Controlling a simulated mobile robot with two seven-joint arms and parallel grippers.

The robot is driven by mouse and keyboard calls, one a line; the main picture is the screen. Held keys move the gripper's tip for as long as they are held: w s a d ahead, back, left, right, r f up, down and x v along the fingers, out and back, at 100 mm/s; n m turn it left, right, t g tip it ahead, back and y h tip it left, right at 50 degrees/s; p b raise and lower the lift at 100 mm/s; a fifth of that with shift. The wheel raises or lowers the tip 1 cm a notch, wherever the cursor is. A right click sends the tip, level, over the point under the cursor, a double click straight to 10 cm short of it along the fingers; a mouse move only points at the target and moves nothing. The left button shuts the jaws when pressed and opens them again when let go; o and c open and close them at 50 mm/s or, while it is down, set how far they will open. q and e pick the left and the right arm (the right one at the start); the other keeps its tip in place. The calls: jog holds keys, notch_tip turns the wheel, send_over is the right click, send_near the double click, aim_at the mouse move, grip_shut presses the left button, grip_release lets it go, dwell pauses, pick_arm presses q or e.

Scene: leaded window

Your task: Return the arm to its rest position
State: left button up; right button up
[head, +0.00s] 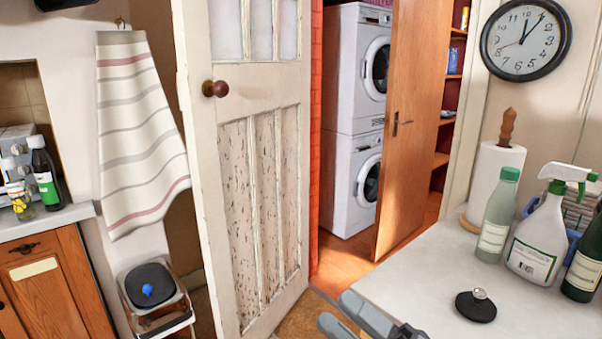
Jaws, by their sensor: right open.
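My right gripper (336,308) shows at the bottom edge of the head view, right of the middle. Its two grey fingers point up and to the left and stand apart, with nothing visible between them. It is beside the left front edge of the white counter (535,322); I cannot tell its height against the counter top. The rest of this arm is mostly cut off by the frame's bottom edge. My left gripper is not in view.
A cream door (258,75) stands left of my gripper. On the counter are a black round lid (476,306), a spray bottle (538,240), other bottles and a paper roll (492,180). A wooden door (412,120) stands open behind.

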jog(key=d+f+m+t+h, duration=0.2)
jog(key=d+f+m+h, duration=0.2)
jog(key=f+m+h, duration=0.4)
jog(key=d+f+m+t+h, duration=0.2)
jog(key=d+f+m+h, duration=0.25)
jog(key=f+m, duration=0.45)
jog(key=s+d+f+m+g+h, duration=0.2)
jog(key=s+d+f+m+g, duration=0.1)
jog(key=s+f+m, duration=0.2)
jog(key=s+d+f+m+g+h+p, duration=0.1)
jog(key=s+d+f+m+g+h, duration=0.1)
jog(key=s+f, duration=0.6)
jog(key=f+m+g+h, duration=0.1)
jog(key=m, duration=0.1)
jog(key=shift+s+d+f+m, duration=0.2)
jog(key=shift+s+d+m, duration=0.05)
jog(key=shift+d+m, duration=0.15)
jog(key=shift+h, duration=0.25)
jog(key=shift+c, duration=0.7)
